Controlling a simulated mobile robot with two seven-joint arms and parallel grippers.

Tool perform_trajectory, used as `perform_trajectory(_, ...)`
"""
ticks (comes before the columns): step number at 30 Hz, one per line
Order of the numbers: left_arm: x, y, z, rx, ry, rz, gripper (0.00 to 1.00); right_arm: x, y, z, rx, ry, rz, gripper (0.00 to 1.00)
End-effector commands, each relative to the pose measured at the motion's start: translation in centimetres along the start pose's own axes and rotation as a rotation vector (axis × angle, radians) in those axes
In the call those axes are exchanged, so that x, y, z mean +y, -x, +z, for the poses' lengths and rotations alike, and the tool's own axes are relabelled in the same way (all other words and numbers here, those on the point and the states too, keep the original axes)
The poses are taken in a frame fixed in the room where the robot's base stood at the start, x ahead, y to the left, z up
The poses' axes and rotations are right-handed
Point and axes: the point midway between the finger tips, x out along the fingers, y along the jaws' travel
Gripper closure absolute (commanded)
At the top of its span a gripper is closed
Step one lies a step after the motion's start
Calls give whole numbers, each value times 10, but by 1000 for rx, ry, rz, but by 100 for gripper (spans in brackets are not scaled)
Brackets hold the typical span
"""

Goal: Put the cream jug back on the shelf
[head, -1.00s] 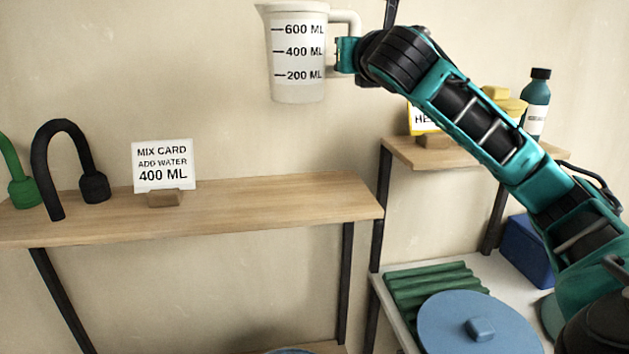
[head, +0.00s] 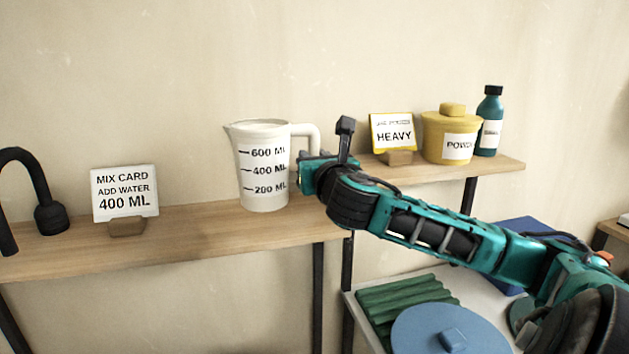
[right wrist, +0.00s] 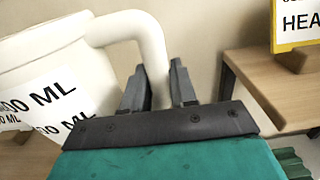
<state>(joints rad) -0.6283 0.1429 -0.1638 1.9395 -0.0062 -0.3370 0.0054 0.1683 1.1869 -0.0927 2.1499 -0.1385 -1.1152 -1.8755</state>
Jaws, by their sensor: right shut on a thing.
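The cream jug (head: 264,172), marked 200, 400 and 600 ML, is upright at the right part of the left wooden shelf (head: 190,222). Its base appears at the shelf top; I cannot tell whether it touches. My right gripper (head: 311,168) comes from the right and is shut on the jug's handle (head: 306,131). In the right wrist view the fingers (right wrist: 158,85) stand on either side of the handle (right wrist: 148,45). My left gripper is not in view.
A mix card (head: 124,190) stands left of the jug, with a black curved spout (head: 40,185) beyond it. A heavy card (head: 393,132), yellow pot (head: 449,137) and teal bottle (head: 488,120) stand on the right shelf. A blue lid (head: 450,330) lies below.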

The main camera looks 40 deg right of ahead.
Motion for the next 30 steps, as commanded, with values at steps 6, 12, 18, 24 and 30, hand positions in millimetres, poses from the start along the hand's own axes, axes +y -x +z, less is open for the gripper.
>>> perform_trajectory(6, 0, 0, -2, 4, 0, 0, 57, 0, 0, -24, 4, -1, -1, 100)
perform_trajectory(12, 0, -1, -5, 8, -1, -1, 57, 0, 0, -42, -2, 0, 0, 100)
perform_trajectory(18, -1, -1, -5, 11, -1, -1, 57, 0, 0, -42, -3, 0, 0, 100)
perform_trajectory(24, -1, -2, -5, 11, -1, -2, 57, 0, 0, -45, -1, 0, -1, 69)
perform_trajectory(30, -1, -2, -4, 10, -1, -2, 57, 0, 0, -45, -1, 1, -1, 50)
